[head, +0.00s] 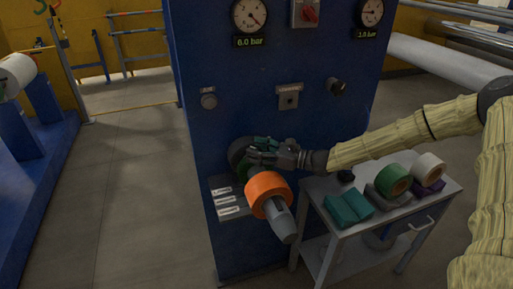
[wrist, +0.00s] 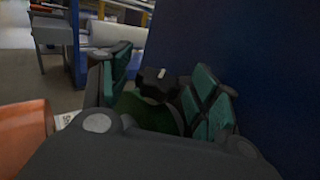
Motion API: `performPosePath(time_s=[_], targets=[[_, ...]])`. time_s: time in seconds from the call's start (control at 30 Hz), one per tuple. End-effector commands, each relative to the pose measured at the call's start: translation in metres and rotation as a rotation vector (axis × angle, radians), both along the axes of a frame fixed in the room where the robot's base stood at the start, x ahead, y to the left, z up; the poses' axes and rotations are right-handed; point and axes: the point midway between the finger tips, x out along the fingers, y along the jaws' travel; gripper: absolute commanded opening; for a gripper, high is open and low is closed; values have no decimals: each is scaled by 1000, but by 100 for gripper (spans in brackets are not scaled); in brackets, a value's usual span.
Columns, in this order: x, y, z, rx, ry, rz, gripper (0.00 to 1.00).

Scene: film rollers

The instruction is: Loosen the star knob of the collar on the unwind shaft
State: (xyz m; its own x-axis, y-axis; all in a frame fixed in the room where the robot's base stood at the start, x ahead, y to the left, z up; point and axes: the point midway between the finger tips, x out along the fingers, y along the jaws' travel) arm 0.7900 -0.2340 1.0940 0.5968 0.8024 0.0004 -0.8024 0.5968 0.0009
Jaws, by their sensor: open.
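The unwind shaft (head: 280,222) sticks out of the blue cabinet with an orange roll (head: 268,190) on it. The collar (head: 238,156) sits behind the roll near the cabinet face, mostly hidden by my gripper (head: 258,152). In the wrist view, the black star knob (wrist: 157,84) with a small white mark stands on the green collar (wrist: 150,110). My gripper (wrist: 160,88) is open, with one green-padded finger on each side of the knob. The right finger looks close to the knob; I cannot tell whether either touches it.
The blue cabinet (head: 255,90) carries gauges, a red switch (head: 311,14) and small knobs. A grey cart (head: 405,215) at right holds teal blocks (head: 348,207) and green and white tape rolls. Open floor (head: 130,200) lies to the left.

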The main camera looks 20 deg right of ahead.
Motion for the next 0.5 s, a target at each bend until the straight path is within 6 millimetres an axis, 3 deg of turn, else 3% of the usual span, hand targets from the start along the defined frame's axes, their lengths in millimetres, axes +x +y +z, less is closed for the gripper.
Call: performPosePath(time_s=[0.37,0.5], targets=[[3,3,0,0,0,-1,62],[2,3,0,0,0,-1,40]])
